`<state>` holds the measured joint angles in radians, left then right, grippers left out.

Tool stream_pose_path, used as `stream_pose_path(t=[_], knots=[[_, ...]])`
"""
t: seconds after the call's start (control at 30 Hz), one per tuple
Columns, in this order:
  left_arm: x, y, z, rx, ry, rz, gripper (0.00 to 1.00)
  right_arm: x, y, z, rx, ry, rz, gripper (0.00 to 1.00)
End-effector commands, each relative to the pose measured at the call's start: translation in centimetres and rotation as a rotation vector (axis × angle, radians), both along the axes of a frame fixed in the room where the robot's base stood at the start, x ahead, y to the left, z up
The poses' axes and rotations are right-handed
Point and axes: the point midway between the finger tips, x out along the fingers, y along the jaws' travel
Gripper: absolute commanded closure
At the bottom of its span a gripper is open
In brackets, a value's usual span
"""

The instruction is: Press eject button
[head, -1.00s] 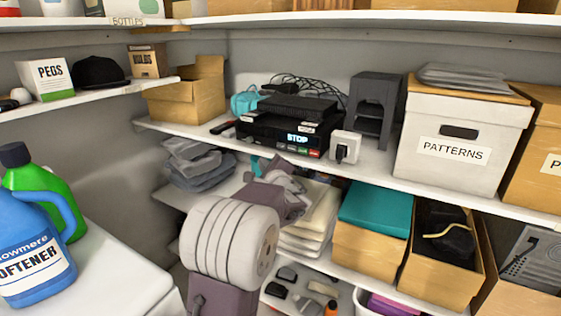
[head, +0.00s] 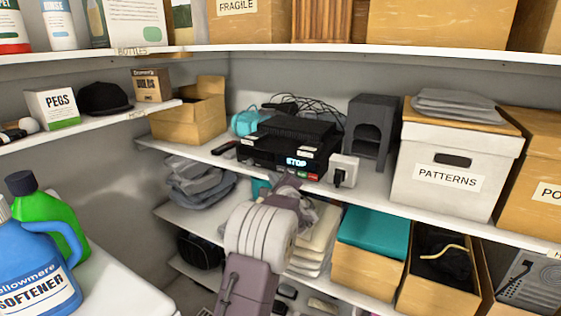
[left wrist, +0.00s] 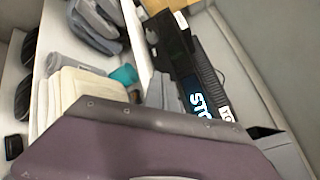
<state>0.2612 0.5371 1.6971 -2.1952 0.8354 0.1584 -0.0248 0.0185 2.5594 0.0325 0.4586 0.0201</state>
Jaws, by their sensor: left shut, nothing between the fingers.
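A black player (head: 282,158) with a lit display reading STOP sits on the middle shelf in the head view. Small coloured buttons (head: 309,177) show at its lower right front. My left gripper (head: 288,181) is shut and empty, close in front of the player and just below its display, with the arm rising from below. I cannot tell whether the fingertips touch it. In the left wrist view the player (left wrist: 185,65) appears turned on its side, its display (left wrist: 198,99) partly behind my own gripper body, and the buttons are hidden. My right gripper is not in view.
A white plug adapter (head: 343,171) stands right of the player, beside a dark grey stand (head: 372,130) and a white PATTERNS box (head: 447,205). An open cardboard box (head: 188,118) is at the left. Folded cloths (head: 316,246) lie on the shelf below.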

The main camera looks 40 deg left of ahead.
Motion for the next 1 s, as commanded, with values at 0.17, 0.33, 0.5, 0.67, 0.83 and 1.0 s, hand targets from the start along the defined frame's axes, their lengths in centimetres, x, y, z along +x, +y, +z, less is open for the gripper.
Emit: stream_pose_path(t=[0.17, 0.33, 0.5, 0.67, 0.83, 1.0], knots=[[1.7, 0.2, -0.1, 0.0, -0.001, -0.001, 1.0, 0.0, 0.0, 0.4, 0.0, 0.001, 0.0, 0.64], [2.2, 0.2, -0.1, 0.0, -0.001, -0.001, 1.0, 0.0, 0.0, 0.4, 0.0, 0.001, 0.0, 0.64], [2.2, 0.2, -0.2, 0.0, -0.001, -0.001, 1.0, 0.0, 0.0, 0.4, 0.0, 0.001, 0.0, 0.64], [2.2, 0.2, -0.2, 0.0, -0.001, -0.001, 1.0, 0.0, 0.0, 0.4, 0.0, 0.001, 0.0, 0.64], [2.2, 0.2, -0.2, 0.0, -0.001, -0.001, 1.0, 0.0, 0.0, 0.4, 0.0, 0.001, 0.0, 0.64], [2.2, 0.2, -0.2, 0.0, -0.001, -0.001, 1.0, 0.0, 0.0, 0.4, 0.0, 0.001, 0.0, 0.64]])
